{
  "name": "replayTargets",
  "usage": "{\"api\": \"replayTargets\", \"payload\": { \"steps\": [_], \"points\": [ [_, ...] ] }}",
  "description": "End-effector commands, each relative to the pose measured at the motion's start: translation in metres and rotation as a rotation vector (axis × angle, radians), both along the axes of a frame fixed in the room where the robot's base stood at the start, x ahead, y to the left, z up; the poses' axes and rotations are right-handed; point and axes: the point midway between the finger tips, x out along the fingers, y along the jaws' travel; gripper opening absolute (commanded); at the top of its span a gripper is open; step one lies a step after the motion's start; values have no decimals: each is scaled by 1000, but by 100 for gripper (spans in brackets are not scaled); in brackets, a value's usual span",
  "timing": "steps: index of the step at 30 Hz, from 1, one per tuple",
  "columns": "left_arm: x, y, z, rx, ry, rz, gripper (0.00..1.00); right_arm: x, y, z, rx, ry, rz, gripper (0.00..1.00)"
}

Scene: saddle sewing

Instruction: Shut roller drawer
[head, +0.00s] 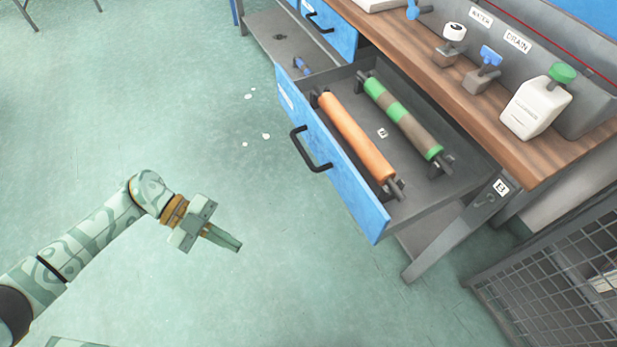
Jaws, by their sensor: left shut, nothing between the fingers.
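The roller drawer (350,200) stands pulled out from under the bench, with a blue front and a black bar handle (309,150). An orange roller (355,137) and a green and brown striped roller (403,118) lie in holders inside it. My left gripper (236,246) is shut and empty. It is over the floor, below and left of the handle in the picture, apart from the drawer front. My right gripper is not in view.
The wooden bench top (470,110) carries a white bottle with a green cap (536,105) and valves (484,68). Another blue drawer (327,22) is at the top. A mesh panel (560,285) stands at lower right. The floor left of the drawer is clear.

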Motion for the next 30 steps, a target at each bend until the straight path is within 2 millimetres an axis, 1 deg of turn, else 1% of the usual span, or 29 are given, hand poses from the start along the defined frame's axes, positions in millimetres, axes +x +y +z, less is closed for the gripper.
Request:
{"api": "replayTargets", "payload": {
  "steps": [1,3,5,6,8,9,11,12,15,18,22,26,30],
  "points": [
    [-19,-29,0,-131,-61,22,0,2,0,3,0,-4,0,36],
    [-31,-63,7,-304,-210,98,0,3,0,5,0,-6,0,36],
    [-31,-83,18,-415,-377,201,0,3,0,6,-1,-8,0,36],
    [-24,-89,25,-453,-492,269,0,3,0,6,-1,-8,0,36],
    [-8,-92,35,-472,-661,357,0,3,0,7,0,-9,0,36],
    [5,-90,42,-466,-771,401,0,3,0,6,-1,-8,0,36],
    [24,-85,51,-435,-923,445,0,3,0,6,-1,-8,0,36],
    [32,-81,53,-405,-1003,462,0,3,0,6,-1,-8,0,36],
    [45,-76,52,-335,-1149,469,0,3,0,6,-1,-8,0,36],
    [49,-75,49,-296,-1224,448,0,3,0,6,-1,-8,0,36],
    [54,-85,49,-295,-1236,441,0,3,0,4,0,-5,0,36],
    [66,-105,49,-297,-1235,441,0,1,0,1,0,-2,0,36],
    [81,-132,48,-298,-1234,441,0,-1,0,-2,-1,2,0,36]
  ]
}}
